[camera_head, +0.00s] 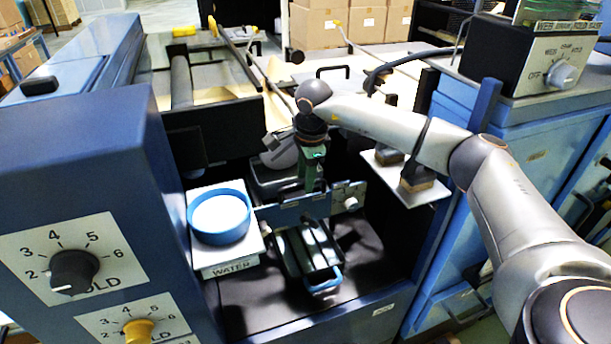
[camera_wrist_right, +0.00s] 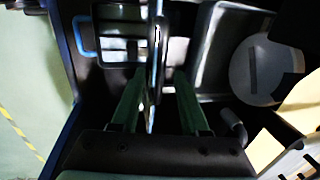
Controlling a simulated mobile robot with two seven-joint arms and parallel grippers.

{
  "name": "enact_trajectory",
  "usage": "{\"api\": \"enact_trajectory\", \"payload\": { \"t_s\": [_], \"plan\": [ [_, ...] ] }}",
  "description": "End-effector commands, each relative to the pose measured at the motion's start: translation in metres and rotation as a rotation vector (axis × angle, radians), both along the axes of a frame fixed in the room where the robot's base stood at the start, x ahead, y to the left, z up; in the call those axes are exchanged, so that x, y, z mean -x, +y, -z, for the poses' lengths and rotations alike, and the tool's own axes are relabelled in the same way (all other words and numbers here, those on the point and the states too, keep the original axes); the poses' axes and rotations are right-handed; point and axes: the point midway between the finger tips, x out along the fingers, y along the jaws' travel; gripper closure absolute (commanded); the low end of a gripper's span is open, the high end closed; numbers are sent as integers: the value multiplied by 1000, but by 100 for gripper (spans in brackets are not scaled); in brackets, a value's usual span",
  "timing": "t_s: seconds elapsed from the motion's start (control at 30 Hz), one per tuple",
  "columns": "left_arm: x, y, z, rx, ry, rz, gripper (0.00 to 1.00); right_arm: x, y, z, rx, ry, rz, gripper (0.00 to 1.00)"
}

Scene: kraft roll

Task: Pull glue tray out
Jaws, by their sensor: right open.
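The glue tray (camera_head: 292,262) appears to be the dark, shiny open tray low in the machine, with a blue handle (camera_head: 325,282) on its near side. In the right wrist view, the blue handle (camera_wrist_right: 84,36) is at the upper left. My right gripper (camera_head: 311,188) points down behind the tray, above a blue crossbar (camera_head: 290,208). In the wrist view, its green fingers (camera_wrist_right: 160,105) are apart, with a thin upright plate edge between them. I cannot tell whether they touch it. The gripper is apart from the handle. My left gripper is out of view.
A blue round dish (camera_head: 219,218) stands on the white WATER ledge (camera_head: 225,258) left of the tray. A dark container (camera_head: 265,178) lies behind the crossbar. A white shelf (camera_head: 420,196) holds brushes at right. The dark floor before the tray is clear.

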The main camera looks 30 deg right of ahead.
Motion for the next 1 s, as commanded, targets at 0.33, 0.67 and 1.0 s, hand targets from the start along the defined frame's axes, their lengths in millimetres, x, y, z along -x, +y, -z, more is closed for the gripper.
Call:
{"api": "enact_trajectory", "payload": {
  "t_s": [0.33,0.67,1.0],
  "plan": [
    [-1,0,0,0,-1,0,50,0,0,0,0,1,0,77],
    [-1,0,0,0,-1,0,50,0,0,0,0,1,0,100],
    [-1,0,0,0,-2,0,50,0,0,0,0,1,0,100]
  ]
}}
